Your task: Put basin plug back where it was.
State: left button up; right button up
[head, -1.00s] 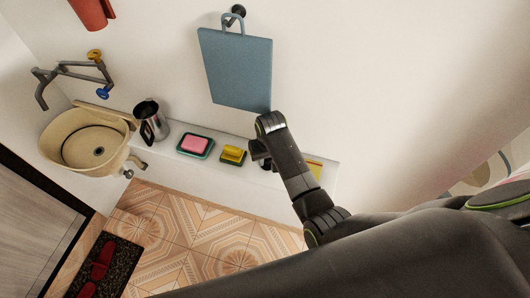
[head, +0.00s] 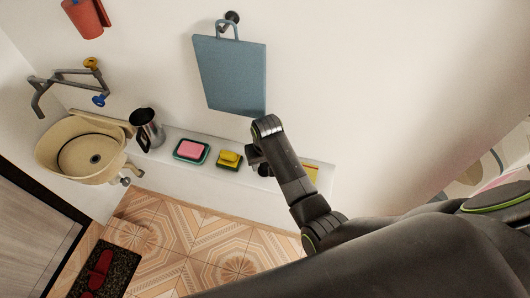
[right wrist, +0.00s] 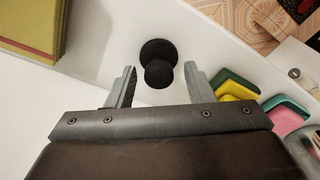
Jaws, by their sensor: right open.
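The basin plug (right wrist: 158,72) is a black round knob on a wider black disc, on the white ledge (right wrist: 215,45). In the right wrist view it is between and slightly past the open fingertips of my right gripper (right wrist: 160,82), with a gap on each side. In the head view my right gripper (head: 256,160) is over the ledge, right of the yellow sponge; the plug there is mostly hidden by the arm. The beige basin (head: 60,164) is at the left, with a dark round drain (head: 95,158) in its bottom. My left gripper is not in view.
On the ledge are a metal jug (head: 147,130), a pink soap in a green dish (head: 191,150) and a yellow sponge on a green holder (head: 229,159). A yellow-green block (right wrist: 40,25) is close left in the wrist view. A blue board (head: 230,75) hangs above.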

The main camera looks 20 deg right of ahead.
aim_at(266, 168)
notch_tip(266, 168, up, 11)
jog(key=s+b, duration=0.1)
jog(key=shift+s+b, duration=0.2)
jog(key=shift+b, duration=0.1)
dwell(0.4)
